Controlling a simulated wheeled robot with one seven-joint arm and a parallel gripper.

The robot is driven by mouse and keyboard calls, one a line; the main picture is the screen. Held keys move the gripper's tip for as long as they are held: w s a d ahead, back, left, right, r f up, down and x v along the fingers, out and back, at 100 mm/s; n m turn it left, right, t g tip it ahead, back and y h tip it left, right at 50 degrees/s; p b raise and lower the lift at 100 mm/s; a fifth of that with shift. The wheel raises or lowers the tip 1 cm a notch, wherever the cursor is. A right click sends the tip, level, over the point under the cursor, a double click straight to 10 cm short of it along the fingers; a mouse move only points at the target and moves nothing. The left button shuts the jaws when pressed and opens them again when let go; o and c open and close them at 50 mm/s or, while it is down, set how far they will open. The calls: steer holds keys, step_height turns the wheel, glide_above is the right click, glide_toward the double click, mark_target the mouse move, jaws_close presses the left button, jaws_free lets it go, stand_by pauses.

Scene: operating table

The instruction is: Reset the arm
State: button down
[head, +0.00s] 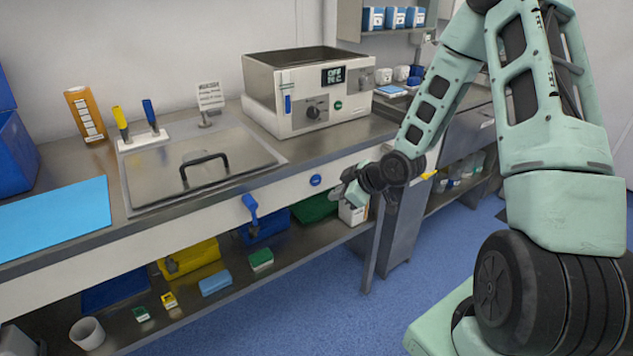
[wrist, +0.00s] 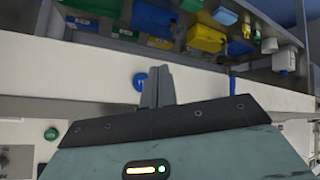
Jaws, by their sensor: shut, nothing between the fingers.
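My gripper (wrist: 157,86) is shut and empty in the wrist view, its fingers pressed together in front of the white counter front. In the head view my arm reaches in from the right, bent, and its wrist end hangs in front of the counter edge, below and right of the white device. The fingertips are hard to make out there. Nothing is held.
A white device (head: 352,104) stands on the steel counter, right of a lidded sink (head: 135,190). A blue handle (head: 250,206) sticks out from the counter front. The lower shelf holds a yellow bin (head: 190,259) and small boxes. Blue floor (head: 330,315) is free in front.

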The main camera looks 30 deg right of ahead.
steer(key=shift+s, duration=0.1)
stand_by(0.5)
steer(key=s+a+r+g+h+p, duration=0.15)
steer(key=s+a+r, duration=0.25)
steer(key=a, duration=0.4)
steer(key=s+a+r+g+p, duration=0.1)
steer(key=s+a+r+g, duration=0.3)
steer(key=a, duration=0.5)
steer(key=s+a+r+g, duration=0.1)
steer(key=s+a+r, duration=0.2)
steer(key=s, duration=0.4)
steer(key=s+a+r+g+p, duration=0.1)
steer(key=s+a+r, duration=0.2)
steer(key=s, duration=0.3)
steer(key=s+a+r+g+h, duration=0.1)
steer(key=s+a+r, duration=0.2)
steer(key=s, duration=0.4)
steer(key=shift+s+a+r, duration=0.3)
steer(key=shift+s+r, duration=0.05)
steer(key=shift+r, duration=0.15)
